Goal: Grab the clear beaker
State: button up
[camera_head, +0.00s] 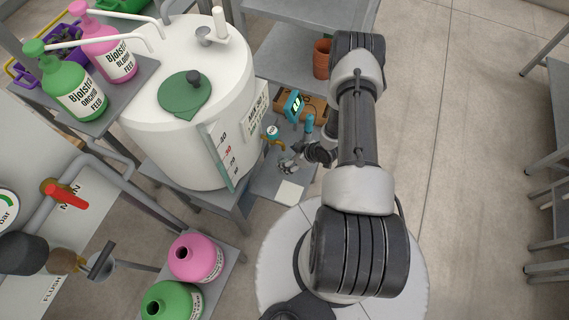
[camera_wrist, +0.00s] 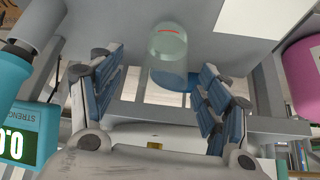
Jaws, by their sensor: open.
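The clear beaker (camera_wrist: 168,58) shows in the wrist view as a see-through, slightly greenish cup with a red mark, on a grey shelf surface (camera_wrist: 110,25). My gripper (camera_wrist: 163,68) is open, with one blue-padded finger on each side of the beaker. The beaker lies between the fingertips in the picture, with a visible gap on the left; contact on the right cannot be told. In the head view my gripper (camera_head: 289,164) is small, over the low grey stand beside the white tank. The beaker cannot be made out there.
A teal strength meter (camera_wrist: 22,125) is close on the left in the wrist view, and a pink bottle (camera_wrist: 303,75) is at right. In the head view, the white tank (camera_head: 190,130) with its brass tap (camera_head: 272,133) stands left of my gripper. Open floor lies right.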

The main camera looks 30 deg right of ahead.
jog(key=x, duration=0.1)
jog(key=b+x, duration=0.1)
jog(key=x, duration=0.1)
jog(key=b+x, duration=0.1)
jog(key=x, duration=0.1)
jog(key=shift+s+a+f, duration=0.15)
jog(key=shift+s+a, duration=0.05)
jog(key=shift+s, duration=0.05)
jog(key=c, duration=1.2)
